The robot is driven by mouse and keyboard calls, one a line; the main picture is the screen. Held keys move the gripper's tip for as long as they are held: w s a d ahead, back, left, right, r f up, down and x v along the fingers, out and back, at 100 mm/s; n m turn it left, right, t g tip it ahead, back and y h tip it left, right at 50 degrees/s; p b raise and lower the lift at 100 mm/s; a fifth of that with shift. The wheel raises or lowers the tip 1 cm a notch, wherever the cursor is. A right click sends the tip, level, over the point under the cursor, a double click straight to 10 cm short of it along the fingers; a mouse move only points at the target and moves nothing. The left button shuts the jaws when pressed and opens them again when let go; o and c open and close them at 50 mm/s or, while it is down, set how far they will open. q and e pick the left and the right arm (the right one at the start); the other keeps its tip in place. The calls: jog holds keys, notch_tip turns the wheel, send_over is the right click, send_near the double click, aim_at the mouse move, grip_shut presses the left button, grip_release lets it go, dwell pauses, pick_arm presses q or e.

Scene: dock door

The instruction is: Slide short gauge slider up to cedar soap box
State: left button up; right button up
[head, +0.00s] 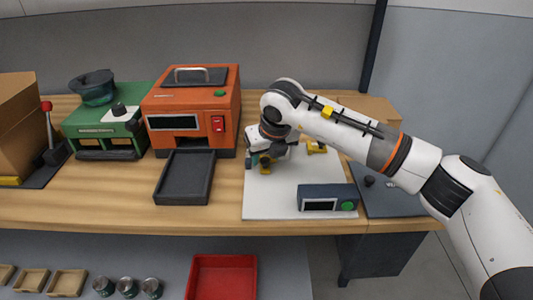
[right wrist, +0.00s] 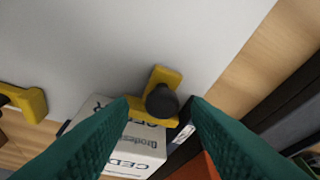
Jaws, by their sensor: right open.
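In the right wrist view a yellow slider (right wrist: 166,77) with a round black knob (right wrist: 161,100) lies on the pale board. A white box lettered CEDAR (right wrist: 125,143), the cedar soap box, is just below it in that picture. The slider's lower bar is close to the box's edge; I cannot tell whether they touch. My right gripper (right wrist: 160,103) is open, its teal fingers on either side of the knob. In the head view my right gripper (head: 262,161) points down over the board's left back part and hides much of the box. My left gripper is not in view.
The white board (head: 280,204) carries a second yellow piece (head: 317,147) and a dark display unit (head: 328,197) with a green button. An orange machine (head: 190,105) with a black tray (head: 184,178) stands left. A red bin (head: 222,277) sits below the bench.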

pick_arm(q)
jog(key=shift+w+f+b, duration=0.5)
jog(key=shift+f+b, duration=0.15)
pick_arm(e)
jog(key=v, duration=1.2)
